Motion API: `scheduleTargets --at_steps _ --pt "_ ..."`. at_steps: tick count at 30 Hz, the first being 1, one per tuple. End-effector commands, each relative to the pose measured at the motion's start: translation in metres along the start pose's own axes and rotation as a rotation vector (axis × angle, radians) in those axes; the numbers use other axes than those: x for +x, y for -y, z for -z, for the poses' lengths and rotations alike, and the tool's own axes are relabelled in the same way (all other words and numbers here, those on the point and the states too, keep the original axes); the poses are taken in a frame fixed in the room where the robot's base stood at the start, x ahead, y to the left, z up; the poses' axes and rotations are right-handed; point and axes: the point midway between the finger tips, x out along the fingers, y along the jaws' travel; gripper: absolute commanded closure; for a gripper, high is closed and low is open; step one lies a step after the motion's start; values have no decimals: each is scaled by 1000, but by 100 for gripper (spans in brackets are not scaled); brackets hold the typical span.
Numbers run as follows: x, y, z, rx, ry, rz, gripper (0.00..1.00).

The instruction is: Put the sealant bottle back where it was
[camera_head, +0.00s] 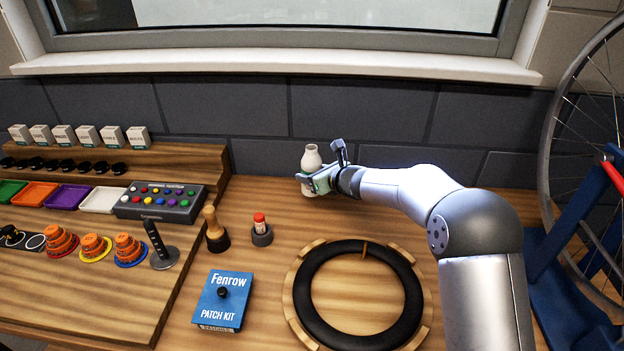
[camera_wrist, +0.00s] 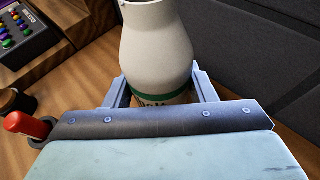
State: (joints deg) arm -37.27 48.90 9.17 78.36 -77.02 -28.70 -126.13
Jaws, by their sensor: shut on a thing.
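The sealant bottle (camera_head: 311,158) is white with a narrow neck and stands upright near the back wall, behind the bike tire. It also shows in the wrist view (camera_wrist: 157,45), with a green band and dark lettering low on its body. My gripper (camera_head: 309,184) is shut on the bottle, one finger on each side (camera_wrist: 160,90). The bottle's base is hidden by my gripper, so I cannot tell whether it touches the bench.
A black tire (camera_head: 309,317) lies on a round wooden stand at the front. A blue patch kit box (camera_head: 223,292), a red-capped holder (camera_head: 261,231) and a wooden-handled tool (camera_head: 214,226) stand left. A button box (camera_head: 160,203) sits further left. Bare bench lies between bottle and tire.

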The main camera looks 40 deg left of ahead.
Motion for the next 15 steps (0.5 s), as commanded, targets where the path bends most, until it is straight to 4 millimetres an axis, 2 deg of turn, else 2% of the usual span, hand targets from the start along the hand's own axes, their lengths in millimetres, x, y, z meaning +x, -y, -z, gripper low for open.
scheduleTargets --at_steps 6,11,15 --pt "14 6 8 0 0 0 78" --pt "22 5 30 2 0 -1 78" --pt "25 5 35 0 2 0 78"
